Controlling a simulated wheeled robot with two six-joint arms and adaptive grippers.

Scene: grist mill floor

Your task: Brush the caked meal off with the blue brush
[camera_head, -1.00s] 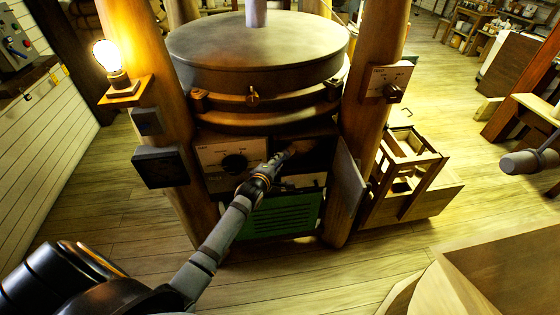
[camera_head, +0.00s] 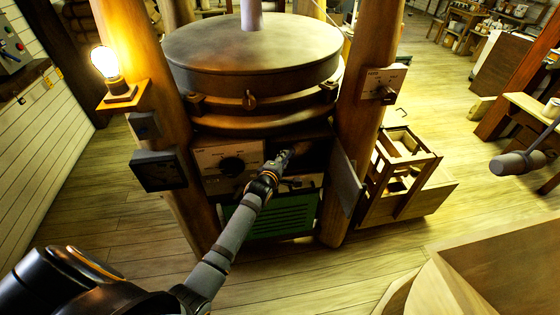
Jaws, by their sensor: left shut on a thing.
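My left gripper (camera_head: 284,160) is at the dark opening (camera_head: 312,150) in the front of the mill, below the millstone housing (camera_head: 250,60). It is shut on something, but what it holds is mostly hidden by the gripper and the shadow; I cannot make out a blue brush. Caked meal cannot be told apart in the dark opening. A panel door (camera_head: 346,180) stands open at the right of the opening. The right gripper is not in view.
A panel with a black knob (camera_head: 232,166) is left of the opening, and a green louvred panel (camera_head: 270,217) is below. Wooden posts flank the mill. A wooden frame (camera_head: 405,175) stands at the right. A lit lamp (camera_head: 105,62) is on the left post.

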